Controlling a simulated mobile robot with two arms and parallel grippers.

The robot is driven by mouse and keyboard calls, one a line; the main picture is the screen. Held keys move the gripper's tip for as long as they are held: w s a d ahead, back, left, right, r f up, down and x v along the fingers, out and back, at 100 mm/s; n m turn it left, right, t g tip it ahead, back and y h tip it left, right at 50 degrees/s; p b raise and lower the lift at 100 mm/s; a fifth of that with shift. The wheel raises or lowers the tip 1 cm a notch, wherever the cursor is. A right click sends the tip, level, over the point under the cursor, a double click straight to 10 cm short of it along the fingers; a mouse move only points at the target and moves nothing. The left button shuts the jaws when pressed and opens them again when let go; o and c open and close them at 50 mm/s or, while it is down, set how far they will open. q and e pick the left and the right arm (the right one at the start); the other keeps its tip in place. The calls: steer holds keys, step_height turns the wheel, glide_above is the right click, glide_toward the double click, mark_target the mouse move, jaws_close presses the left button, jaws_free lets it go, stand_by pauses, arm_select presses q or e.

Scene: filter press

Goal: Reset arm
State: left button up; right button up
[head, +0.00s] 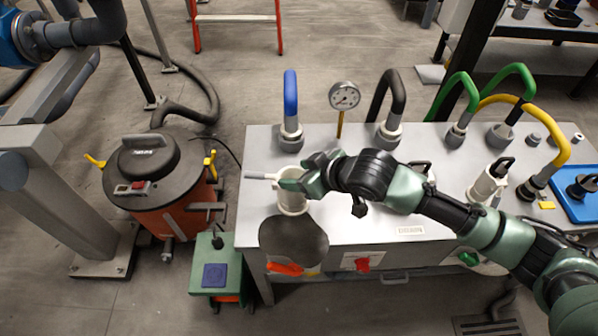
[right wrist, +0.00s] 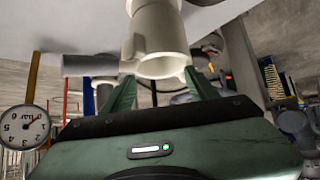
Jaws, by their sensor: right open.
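My right arm reaches in from the lower right in the head view, low over the metal table (head: 350,226). Its gripper (head: 291,183) is at a white cylindrical fitting (head: 293,203) at the left part of the table. In the right wrist view the two green fingers of this gripper (right wrist: 160,78) are apart, with the white fitting (right wrist: 156,30) between them. I cannot tell whether they touch it. A grey rod (head: 258,176) sticks out left from the fitting. My left gripper is not in view.
A pressure gauge (head: 344,96) stands at the back, between a blue hose (head: 290,95) and a black hose (head: 386,90). Green hoses and a yellow hose (head: 560,150) rise at the right, near a blue tray (head: 577,206). An orange vacuum drum (head: 165,215) stands left of the table.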

steer(key=v, duration=0.7)
steer(key=shift+s+d+r, duration=0.15)
steer(key=shift+s+r, duration=0.1)
steer(key=s+d+f+m+g+h, duration=0.1)
steer(key=s+d+f+m+h, duration=0.1)
steer(key=s+d+f, duration=0.4)
steer(key=s+d+f+m+g+h, duration=0.1)
steer(key=s+d+f+m+h, duration=0.2)
steer(key=s, duration=0.6)
steer(key=s+d+f+m+g+h, duration=0.1)
steer(key=s+d+f+m+h, duration=0.1)
steer(key=s+d+f, duration=0.35)
step_height(320, 180, down, 24)
steer(key=s+g, duration=0.2)
steer(key=s+d+f, duration=0.1)
steer(key=s+f, duration=0.7)
steer(key=s, duration=0.1)
steer(key=s+d+f, duration=0.2)
steer(key=s+f, duration=0.6)
steer(key=f, duration=0.1)
steer(key=shift+s+d+f+g, duration=0.25)
steer(key=shift+s+d+g, duration=0.05)
steer(key=shift+s+g, duration=0.1)
